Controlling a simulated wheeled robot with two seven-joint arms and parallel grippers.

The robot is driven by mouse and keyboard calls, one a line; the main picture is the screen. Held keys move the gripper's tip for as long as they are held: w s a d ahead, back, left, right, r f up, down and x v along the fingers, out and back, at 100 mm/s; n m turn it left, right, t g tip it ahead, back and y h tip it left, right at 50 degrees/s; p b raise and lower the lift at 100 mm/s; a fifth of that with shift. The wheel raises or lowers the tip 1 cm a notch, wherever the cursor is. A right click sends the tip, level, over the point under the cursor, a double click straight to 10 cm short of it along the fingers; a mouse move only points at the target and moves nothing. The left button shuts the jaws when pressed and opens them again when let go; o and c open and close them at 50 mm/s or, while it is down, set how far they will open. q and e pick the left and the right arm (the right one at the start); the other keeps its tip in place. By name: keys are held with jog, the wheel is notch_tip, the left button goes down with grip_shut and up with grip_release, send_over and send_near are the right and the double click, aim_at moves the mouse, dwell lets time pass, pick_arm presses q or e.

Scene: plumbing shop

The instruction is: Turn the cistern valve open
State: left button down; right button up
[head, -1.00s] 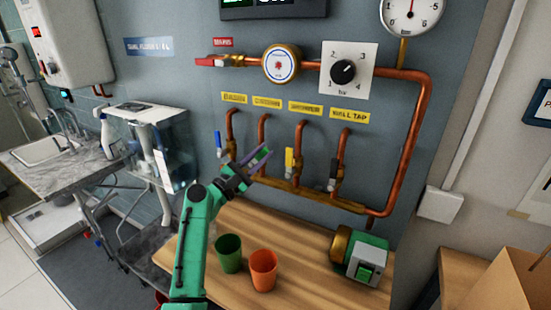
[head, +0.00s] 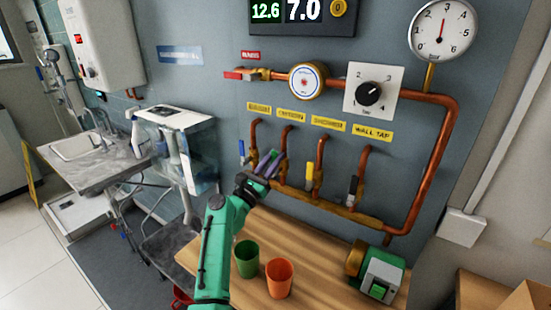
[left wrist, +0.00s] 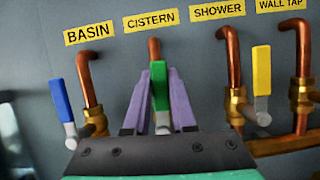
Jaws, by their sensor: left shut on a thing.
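The cistern valve has a green lever handle (left wrist: 158,85) standing upright below the yellow CISTERN label (left wrist: 151,20) in the left wrist view. My left gripper (left wrist: 160,95) has its two purple fingers on either side of that handle, shut on it. In the head view the left gripper (head: 268,163) is at the second valve from the left on the copper manifold, and its fingers hide most of the valve. My right gripper is not in view.
The blue basin handle (left wrist: 61,101) is close on the left, and the yellow shower handle (left wrist: 261,71) is on the right. A wooden bench (head: 322,281) below holds a green cup (head: 246,259), an orange cup (head: 279,278) and a green-grey pump (head: 378,275).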

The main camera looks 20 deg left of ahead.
pick_arm(q)
jog(key=shift+f, duration=0.25)
jog(key=c, duration=0.7)
grip_release()
jog(key=shift+c, duration=0.2)
jog(key=shift+r, duration=0.15)
jog(key=b+v, duration=0.3)
jog(key=v, duration=1.1)
jog(key=shift+s+f, duration=0.2)
jog(key=shift+s, duration=0.1)
